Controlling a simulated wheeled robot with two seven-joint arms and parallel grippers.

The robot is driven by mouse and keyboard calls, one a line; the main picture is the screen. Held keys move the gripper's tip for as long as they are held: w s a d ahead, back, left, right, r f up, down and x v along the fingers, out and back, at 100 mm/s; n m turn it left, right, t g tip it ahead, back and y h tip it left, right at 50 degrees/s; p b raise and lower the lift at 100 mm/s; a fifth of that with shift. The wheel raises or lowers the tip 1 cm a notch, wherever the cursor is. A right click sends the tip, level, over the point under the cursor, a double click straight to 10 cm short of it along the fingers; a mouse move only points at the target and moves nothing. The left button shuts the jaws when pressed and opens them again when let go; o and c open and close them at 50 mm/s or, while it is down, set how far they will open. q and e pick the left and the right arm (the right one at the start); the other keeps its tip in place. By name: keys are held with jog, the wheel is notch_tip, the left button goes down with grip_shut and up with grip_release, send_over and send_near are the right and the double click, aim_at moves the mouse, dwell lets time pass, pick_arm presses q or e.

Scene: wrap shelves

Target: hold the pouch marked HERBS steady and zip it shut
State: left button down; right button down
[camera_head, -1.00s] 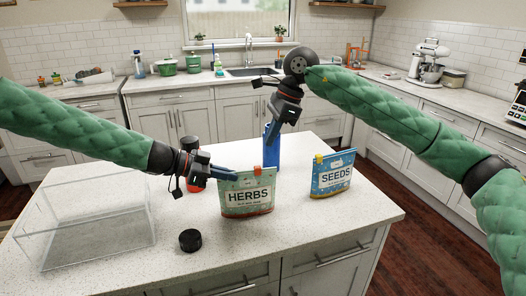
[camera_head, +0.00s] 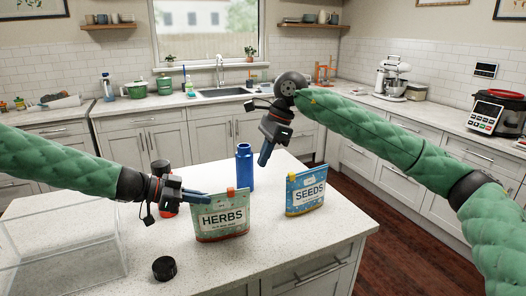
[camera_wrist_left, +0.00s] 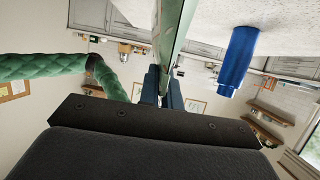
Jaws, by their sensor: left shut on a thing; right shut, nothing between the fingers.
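The HERBS pouch (camera_head: 222,220) is green and stands upright on the white island top. An orange zip slider (camera_head: 231,193) sits on its top edge, right of the middle. My left gripper (camera_head: 206,199) is shut on the pouch's upper left edge. In the left wrist view the pouch (camera_wrist_left: 177,25) shows edge-on between the fingers (camera_wrist_left: 163,85). My right gripper (camera_head: 263,162) is shut and empty, pointing down in the air above and to the right of the slider, apart from the pouch.
The blue SEEDS pouch (camera_head: 305,192) stands to the right. A blue bottle (camera_head: 245,168) stands behind, also in the left wrist view (camera_wrist_left: 238,62). A black lid (camera_head: 164,268) lies in front; a clear box (camera_head: 70,250) is at left. The front right of the countertop (camera_head: 290,240) is clear.

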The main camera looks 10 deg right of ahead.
aim_at(231, 192)
jog(key=a+f, duration=0.1)
jog(key=f, duration=0.1)
jog(key=a+f, duration=0.1)
jog(key=a, duration=0.1)
jog(key=a+f, duration=0.2)
jog(key=shift+s+a+f, duration=0.15)
jog(key=shift+s+f, duration=0.1)
jog(key=shift+f, duration=0.1)
jog(key=shift+a, duration=0.35)
jog(key=a, duration=0.6)
jog(key=shift+s+a, duration=0.2)
jog(key=shift+s, duration=0.1)
jog(key=shift+s+a, duration=0.15)
jog(key=shift+a, duration=0.2)
